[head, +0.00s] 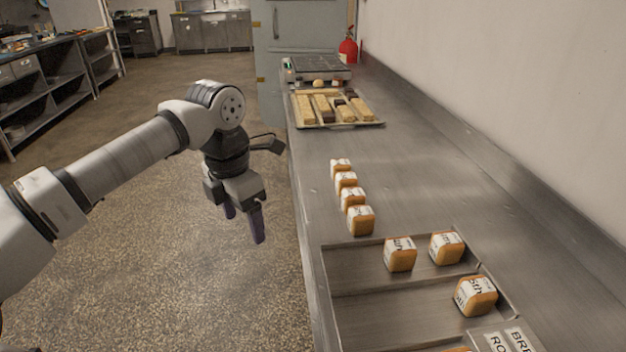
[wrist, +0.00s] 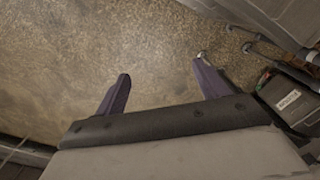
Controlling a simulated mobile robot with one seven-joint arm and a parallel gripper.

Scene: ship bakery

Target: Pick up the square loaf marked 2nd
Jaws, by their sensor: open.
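Several square loaves with white printed labels are on the steel counter at the right of the head view. A row of them runs away from me, from the nearest loaf (head: 361,220) to the farthest loaf (head: 341,166). Two more loaves, a left one (head: 400,255) and a right one (head: 446,248), are in the far compartment of a divided tray (head: 385,283). Another loaf (head: 476,296), seemingly marked 5th, is in the nearer compartment. I cannot read which loaf is marked 2nd. My gripper (head: 244,225) is open and empty over the floor, left of the counter; the wrist view shows its spread fingers (wrist: 162,74).
A baking tray (head: 350,125) with long loaves lies farther along the counter, before a scale-like device (head: 320,70). A red extinguisher (head: 348,50) stands beyond. A wall borders the counter's right. Counter space right of the loaf row is clear.

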